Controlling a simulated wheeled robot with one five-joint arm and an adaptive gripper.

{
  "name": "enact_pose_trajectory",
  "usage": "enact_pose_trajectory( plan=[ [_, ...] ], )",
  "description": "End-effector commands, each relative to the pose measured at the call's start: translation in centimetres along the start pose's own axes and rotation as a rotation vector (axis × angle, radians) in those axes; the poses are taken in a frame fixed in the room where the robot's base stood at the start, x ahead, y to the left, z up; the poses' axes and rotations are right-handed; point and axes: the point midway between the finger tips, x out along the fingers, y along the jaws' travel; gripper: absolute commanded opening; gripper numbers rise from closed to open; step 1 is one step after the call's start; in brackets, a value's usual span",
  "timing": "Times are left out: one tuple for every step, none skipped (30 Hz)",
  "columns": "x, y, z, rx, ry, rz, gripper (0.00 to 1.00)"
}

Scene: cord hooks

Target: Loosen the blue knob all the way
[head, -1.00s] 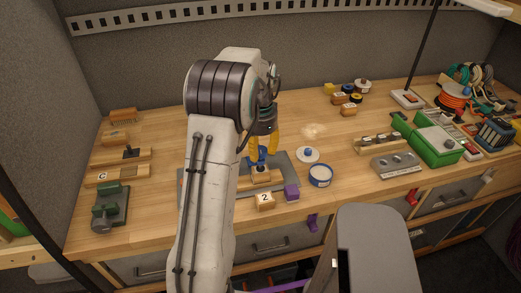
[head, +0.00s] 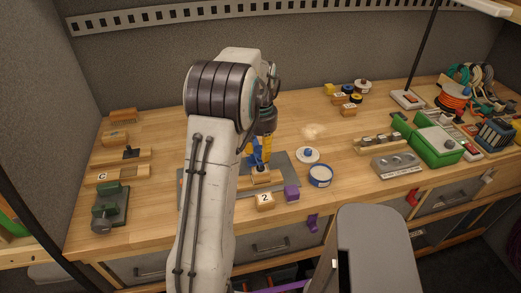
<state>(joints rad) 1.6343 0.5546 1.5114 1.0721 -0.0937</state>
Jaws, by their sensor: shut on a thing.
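The blue knob (head: 258,163) sits above a small wooden block on a grey mat (head: 284,176) in the middle of the bench, partly hidden by my fingers. My gripper (head: 258,152) points down with its yellow fingers shut on the knob. One finger stands in front of the knob and the other is at its left, partly behind my arm. How far the knob is turned cannot be told at this size.
A block marked 2 (head: 265,202) and a purple block (head: 292,194) stand at the mat's front edge. A blue-rimmed round tin (head: 320,176) and a white lid with a blue knob (head: 307,155) lie to the right.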

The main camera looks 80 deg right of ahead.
Motion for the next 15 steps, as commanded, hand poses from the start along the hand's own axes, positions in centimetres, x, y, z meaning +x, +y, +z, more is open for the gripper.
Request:
enact_pose_trajectory(
  plan=[
    [0.62,-0.02,0.38,-0.045,-0.018,-0.002,0.07],
    [0.62,-0.02,0.38,-0.073,-0.018,-0.002,0.07],
    [0.62,-0.02,0.38,-0.111,-0.018,-0.003,0.07],
    [0.62,-0.02,0.38,-0.14,-0.018,-0.003,0.07],
    [0.62,-0.02,0.38,-0.168,-0.018,-0.003,0.07],
    [0.62,-0.02,0.38,-0.206,-0.018,-0.004,0.07],
    [0.62,-0.02,0.38,-0.234,-0.018,-0.004,0.07],
    [0.62,-0.02,0.38,-0.262,-0.018,-0.004,0.07],
    [0.62,-0.02,0.38,-0.3,-0.018,-0.004,0.07],
    [0.62,-0.02,0.38,-0.327,-0.017,-0.005,0.07],
    [0.62,-0.02,0.38,-0.353,-0.017,-0.005,0.07],
    [0.62,-0.02,0.38,-0.388,-0.017,-0.005,0.07],
    [0.62,-0.02,0.38,-0.414,-0.017,-0.005,0.07],
    [0.62,-0.02,0.37,-0.439,-0.017,-0.006,0.07],
    [0.62,-0.02,0.38,-0.471,-0.017,-0.006,0.07]
  ],
)
